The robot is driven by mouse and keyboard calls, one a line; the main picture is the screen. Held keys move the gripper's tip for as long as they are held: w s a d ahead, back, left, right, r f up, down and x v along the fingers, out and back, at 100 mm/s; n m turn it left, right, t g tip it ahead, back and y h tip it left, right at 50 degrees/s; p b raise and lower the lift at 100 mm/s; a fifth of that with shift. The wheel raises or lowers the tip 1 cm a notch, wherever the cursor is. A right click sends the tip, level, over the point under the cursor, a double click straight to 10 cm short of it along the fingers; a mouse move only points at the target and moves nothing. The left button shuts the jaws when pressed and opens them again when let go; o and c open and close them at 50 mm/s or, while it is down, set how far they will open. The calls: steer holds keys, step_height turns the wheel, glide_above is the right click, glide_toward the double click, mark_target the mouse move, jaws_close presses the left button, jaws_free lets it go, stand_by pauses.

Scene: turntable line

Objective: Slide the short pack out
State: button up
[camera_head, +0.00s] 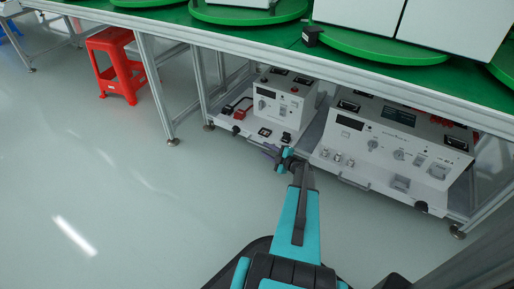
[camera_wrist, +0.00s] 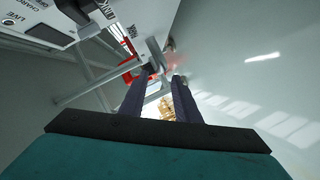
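My gripper (camera_head: 275,151) is at the front lower edge of this pack. In the wrist view my two dark fingers (camera_wrist: 164,76) stand apart with a gap between them. A grey bar (camera_wrist: 155,52), which looks like a front handle, lies at or just beyond the fingertips; I cannot tell whether it is between them. Part of a white panel (camera_wrist: 45,32) with lettering shows at upper left.
The wider white pack (camera_head: 393,140) with a front handle stands close on the right. The green-topped table (camera_head: 170,22) has metal legs (camera_head: 157,90) left of the packs. A red stool (camera_head: 116,65) is farther left. The grey floor (camera_head: 110,190) in front is clear.

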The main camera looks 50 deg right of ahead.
mark_target(258, 145)
steer(key=b+x, duration=0.2)
steer(key=x, duration=0.5)
steer(key=shift+w+f, duration=0.1)
steer(key=shift+w, duration=0.05)
